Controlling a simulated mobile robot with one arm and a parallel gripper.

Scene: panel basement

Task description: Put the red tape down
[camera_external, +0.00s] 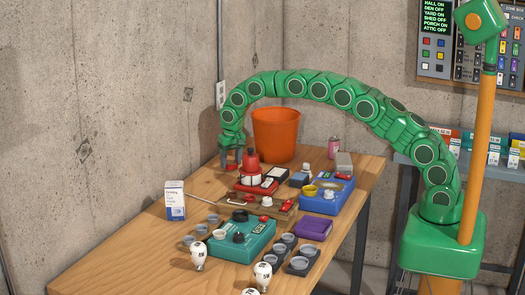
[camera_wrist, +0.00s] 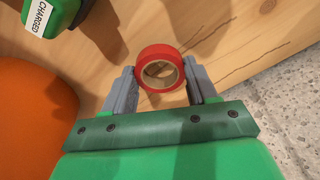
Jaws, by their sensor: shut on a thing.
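The red tape (camera_wrist: 167,50) is a roll with a pale inner core. In the wrist view it sits between the two grey fingers of my gripper (camera_wrist: 160,82), which are shut on its sides. Bare wooden table (camera_wrist: 120,38) shows behind the roll and through its hole. I cannot tell whether the roll touches the wood. In the external view my gripper (camera_external: 230,163) points down at the table's far left part, left of the orange bucket (camera_external: 276,135).
The table edge and grey concrete (camera_wrist: 285,95) show at right in the wrist view.

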